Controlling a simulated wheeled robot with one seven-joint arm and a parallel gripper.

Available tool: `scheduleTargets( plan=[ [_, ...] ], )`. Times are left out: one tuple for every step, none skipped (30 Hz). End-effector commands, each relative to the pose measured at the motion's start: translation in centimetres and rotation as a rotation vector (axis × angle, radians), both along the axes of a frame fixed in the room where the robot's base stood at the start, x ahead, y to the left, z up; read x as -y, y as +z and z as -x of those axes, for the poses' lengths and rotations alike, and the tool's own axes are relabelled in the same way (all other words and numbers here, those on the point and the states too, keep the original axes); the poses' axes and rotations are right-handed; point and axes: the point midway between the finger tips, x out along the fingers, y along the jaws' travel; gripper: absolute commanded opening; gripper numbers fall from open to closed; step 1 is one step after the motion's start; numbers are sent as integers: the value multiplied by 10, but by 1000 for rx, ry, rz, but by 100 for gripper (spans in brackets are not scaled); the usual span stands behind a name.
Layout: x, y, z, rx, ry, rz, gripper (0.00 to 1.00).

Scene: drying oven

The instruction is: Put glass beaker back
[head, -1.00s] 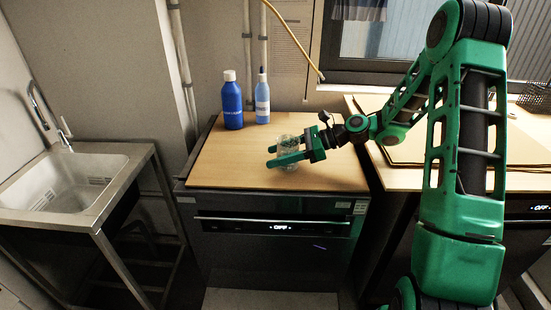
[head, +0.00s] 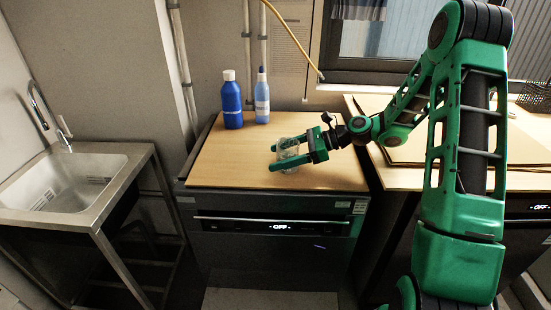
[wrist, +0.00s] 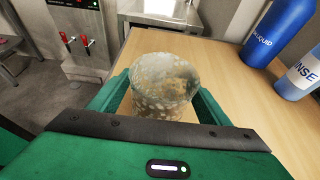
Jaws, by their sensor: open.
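The glass beaker (head: 291,157) stands upright on the wooden top of the drying oven. It looks clear, with speckled reflections, in the wrist view (wrist: 163,85). My gripper (head: 272,157) is open, with one green finger on each side of the beaker. In the wrist view the fingers lie left and right of the beaker, and part of its lower body is hidden behind my gripper's edge. Small gaps seem to show beside it, but contact is hard to tell. The drying oven (head: 276,250) below has a dark front, a long handle and a display reading OFF.
A dark blue bottle (head: 232,105) and a lighter blue bottle (head: 262,100) stand at the back of the wooden top (head: 225,165). A sink (head: 75,180) is at the left. A second bench (head: 405,178) is at the right. The wooden top's front left is clear.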

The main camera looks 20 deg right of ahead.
Motion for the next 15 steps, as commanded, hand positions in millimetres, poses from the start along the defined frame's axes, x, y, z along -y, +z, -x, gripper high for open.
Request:
scheduleTargets(
  plan=[
    [9, 3, 1, 2, -5, 1, 71],
    [13, 5, 3, 2, -5, 2, 71],
    [20, 8, 5, 1, -5, 2, 71],
    [25, 10, 7, 1, -6, 1, 71],
    [30, 13, 8, 2, -5, 2, 71],
    [38, 16, 11, 1, -5, 1, 71],
    [43, 18, 13, 1, -5, 1, 71],
    [48, 20, 15, 0, -4, 2, 71],
    [55, 24, 17, 1, -5, 1, 71],
    [60, 26, 18, 1, -4, 0, 71],
    [65, 28, 20, 0, -4, 1, 71],
    [71, 30, 22, 1, -5, 1, 71],
    [75, 32, 23, 1, -4, 1, 71],
    [78, 34, 25, 1, -3, 1, 71],
    [83, 36, 26, 1, -3, 0, 71]
  ],
)
